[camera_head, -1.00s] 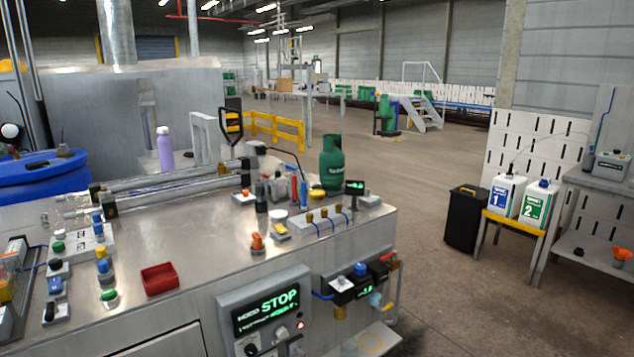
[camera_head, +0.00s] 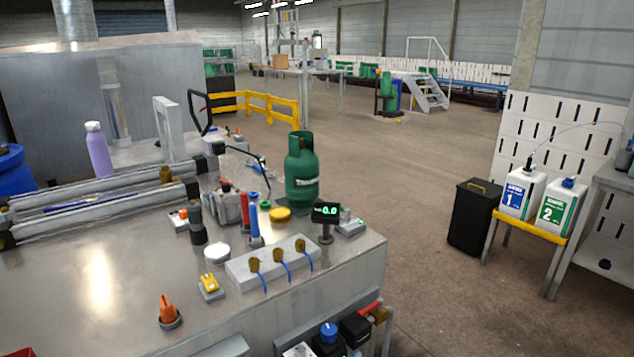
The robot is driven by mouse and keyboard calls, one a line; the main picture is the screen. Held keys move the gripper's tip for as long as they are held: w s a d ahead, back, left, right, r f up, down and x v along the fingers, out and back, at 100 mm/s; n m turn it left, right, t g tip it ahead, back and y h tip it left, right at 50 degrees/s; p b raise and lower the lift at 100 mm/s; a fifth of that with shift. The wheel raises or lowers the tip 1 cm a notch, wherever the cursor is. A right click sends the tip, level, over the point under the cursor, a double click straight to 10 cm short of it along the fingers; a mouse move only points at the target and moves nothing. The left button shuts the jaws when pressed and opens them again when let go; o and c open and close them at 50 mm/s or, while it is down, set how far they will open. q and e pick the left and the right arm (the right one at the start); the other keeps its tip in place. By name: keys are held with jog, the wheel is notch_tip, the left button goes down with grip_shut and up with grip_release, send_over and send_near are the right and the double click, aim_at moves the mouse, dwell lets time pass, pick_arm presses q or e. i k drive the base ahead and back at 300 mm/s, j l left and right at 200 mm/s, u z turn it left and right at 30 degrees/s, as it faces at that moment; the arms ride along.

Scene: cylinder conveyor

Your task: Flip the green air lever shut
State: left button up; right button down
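I cannot make out a green lever for certain. An air unit with a blue knob (camera_head: 328,332) and black blocks (camera_head: 355,330) hangs on the front of the metal bench (camera_head: 100,290), cut off by the bottom edge of the view. A red part (camera_head: 371,307) and a brass-coloured fitting (camera_head: 379,315) sit at its right end. Small green round parts (camera_head: 265,204) lie on the bench top near a green gas bottle (camera_head: 303,172). Neither of my grippers is in view.
A small display reading 0.0 (camera_head: 326,212), a grey block with brass fittings (camera_head: 240,271) and an orange knob (camera_head: 169,312) are on the bench. Clear floor (camera_head: 420,220) lies to the right. A black bin (camera_head: 476,218) and a yellow stand (camera_head: 530,228) are beyond.

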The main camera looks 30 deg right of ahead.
aim_at(346, 211)
jog(key=i+l, duration=0.2)
jog(key=l, duration=0.15)
jog(key=i+l, duration=0.2)
jog(key=l, duration=0.2)
jog(key=i+l, duration=0.25)
jog(key=l+u, duration=0.05)
jog(key=l, duration=0.05)
